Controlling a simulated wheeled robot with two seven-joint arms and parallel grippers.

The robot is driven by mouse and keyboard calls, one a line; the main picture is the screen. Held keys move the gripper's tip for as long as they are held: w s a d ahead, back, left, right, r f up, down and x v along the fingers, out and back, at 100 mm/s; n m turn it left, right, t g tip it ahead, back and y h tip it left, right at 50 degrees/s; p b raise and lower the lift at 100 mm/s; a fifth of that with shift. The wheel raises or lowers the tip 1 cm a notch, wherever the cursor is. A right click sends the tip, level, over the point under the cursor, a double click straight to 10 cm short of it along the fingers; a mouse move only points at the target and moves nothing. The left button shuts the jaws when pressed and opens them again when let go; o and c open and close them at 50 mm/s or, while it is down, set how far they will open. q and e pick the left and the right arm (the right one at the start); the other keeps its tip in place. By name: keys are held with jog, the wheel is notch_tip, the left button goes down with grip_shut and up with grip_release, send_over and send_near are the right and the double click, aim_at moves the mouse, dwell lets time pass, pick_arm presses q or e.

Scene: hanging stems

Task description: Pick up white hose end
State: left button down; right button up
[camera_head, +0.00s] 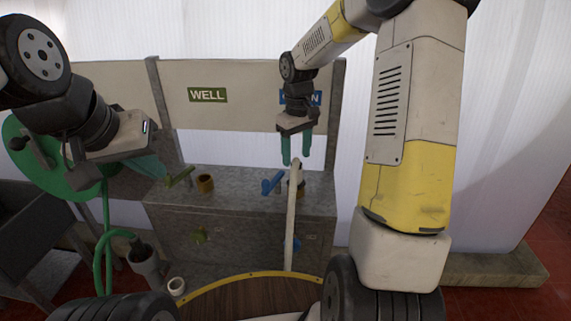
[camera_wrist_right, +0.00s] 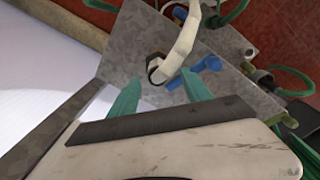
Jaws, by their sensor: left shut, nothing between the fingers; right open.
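In the right wrist view the white hose (camera_wrist_right: 182,42) ends in a dark-rimmed opening, the white hose end (camera_wrist_right: 156,70). That end appears between the fingertips of my right gripper (camera_wrist_right: 161,74), which is open; I cannot tell whether they touch it. My left gripper (camera_head: 160,170) is shut and empty at the left, near the green lever.
A grey metal bench (camera_head: 235,222) carries a brass-coloured pipe stub (camera_head: 205,184) and a blue valve handle (camera_head: 271,183). A board behind bears a green WELL sign (camera_head: 207,95) and a partly hidden blue sign (camera_head: 314,97). A green hose (camera_head: 102,255) hangs at the left.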

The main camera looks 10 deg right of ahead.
aim_at(296, 173)
jog(key=f, duration=0.8)
jog(key=shift+w+d, duration=0.2)
jog(key=shift+w, duration=0.15)
grip_shut()
